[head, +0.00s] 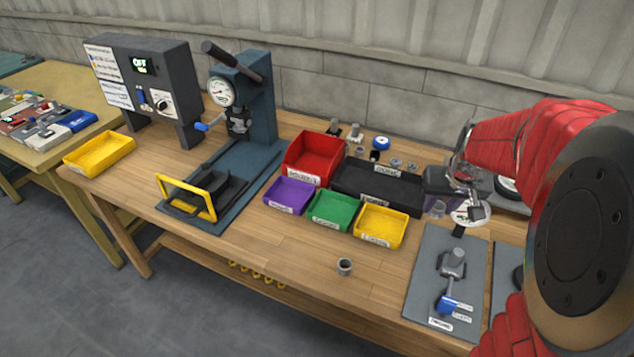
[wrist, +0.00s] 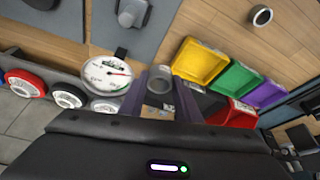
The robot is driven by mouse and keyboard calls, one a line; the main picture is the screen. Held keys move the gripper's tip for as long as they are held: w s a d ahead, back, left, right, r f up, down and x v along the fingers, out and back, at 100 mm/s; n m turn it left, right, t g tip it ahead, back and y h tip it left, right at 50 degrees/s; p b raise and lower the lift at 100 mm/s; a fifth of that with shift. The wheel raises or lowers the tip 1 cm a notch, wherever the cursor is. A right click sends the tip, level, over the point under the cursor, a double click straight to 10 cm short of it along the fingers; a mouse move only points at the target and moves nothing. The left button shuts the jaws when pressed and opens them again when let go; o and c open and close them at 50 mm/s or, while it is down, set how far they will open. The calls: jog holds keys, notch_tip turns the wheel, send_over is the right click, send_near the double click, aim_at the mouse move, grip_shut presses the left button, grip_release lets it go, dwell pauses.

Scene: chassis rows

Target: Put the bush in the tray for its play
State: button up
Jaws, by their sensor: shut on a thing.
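My gripper (head: 438,200) is shut on a grey ring-shaped bush (wrist: 160,82), held between its purple fingers above the bench. The bush also shows below the fingers in the head view (head: 438,209). The purple tray (head: 288,197), green tray (head: 331,212) and yellow tray (head: 381,228) stand in a row left of my gripper; their labels are too small to read. A red tray (head: 311,160) stands behind the purple one. A dial gauge (wrist: 107,76) with a white face is beside the held bush in the wrist view; its reading is unclear.
Another grey bush (head: 345,267) stands on the bare bench top in front of the trays. A black tray (head: 378,187) lies behind the green and yellow trays. A press (head: 243,105) stands left of them, and a grey plate with a clamp (head: 447,275) lies at the right.

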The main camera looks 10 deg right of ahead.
jog(key=w+a+f+n, duration=0.1)
jog(key=w+a+f, duration=0.1)
jog(key=a, duration=0.5)
jog(key=w+a+f+n+y, duration=0.1)
jog(key=w+a+f, duration=0.2)
jog(key=w+a, duration=0.2)
jog(key=w+a+f+n, duration=0.1)
jog(key=w+a+f, duration=0.2)
jog(key=a, duration=0.6)
jog(key=shift+w+a+f+n, duration=0.15)
jog(key=shift+w+a+n, duration=0.15)
jog(key=shift+w+a, duration=0.15)
jog(key=shift+s, duration=0.1)
